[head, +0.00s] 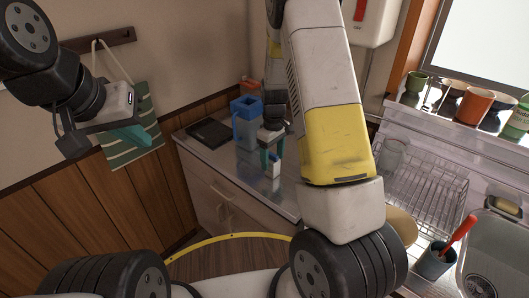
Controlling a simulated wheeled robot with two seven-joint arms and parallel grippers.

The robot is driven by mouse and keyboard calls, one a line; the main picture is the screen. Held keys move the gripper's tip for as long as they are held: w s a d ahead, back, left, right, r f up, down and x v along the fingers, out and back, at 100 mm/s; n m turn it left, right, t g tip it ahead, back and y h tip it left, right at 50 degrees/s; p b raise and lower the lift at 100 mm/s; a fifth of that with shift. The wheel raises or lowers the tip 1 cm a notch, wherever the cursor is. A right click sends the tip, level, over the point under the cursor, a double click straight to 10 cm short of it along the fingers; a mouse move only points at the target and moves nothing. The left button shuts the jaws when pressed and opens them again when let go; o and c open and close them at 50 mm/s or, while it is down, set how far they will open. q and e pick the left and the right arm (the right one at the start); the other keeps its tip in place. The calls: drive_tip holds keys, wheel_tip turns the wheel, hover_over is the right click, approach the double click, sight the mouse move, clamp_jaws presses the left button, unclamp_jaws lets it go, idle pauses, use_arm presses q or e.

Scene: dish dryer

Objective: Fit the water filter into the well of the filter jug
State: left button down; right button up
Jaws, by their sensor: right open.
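A small white and blue piece, which looks like the water filter (275,170), stands on the grey counter at its front part. My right gripper (270,158) reaches down over it, with its teal fingers open beside the filter. I cannot tell whether they touch it. A blue box-shaped vessel with an open top, which looks like the filter jug (246,126), stands just behind and left of the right gripper. The inside of its well is too small to make out. My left gripper (128,134) hangs in the air at the left, apart from the counter; its opening is unclear.
A dark flat slab (208,132) lies on the counter (218,160) left of the jug. An orange item (250,85) stands behind the jug. A striped towel (132,150) hangs on the left wall. A wire dish rack (432,185) and a cup holding a red-handled tool (435,262) are at the right.

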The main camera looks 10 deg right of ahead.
clamp_jaws()
drive_tip(key=shift+r, duration=0.1)
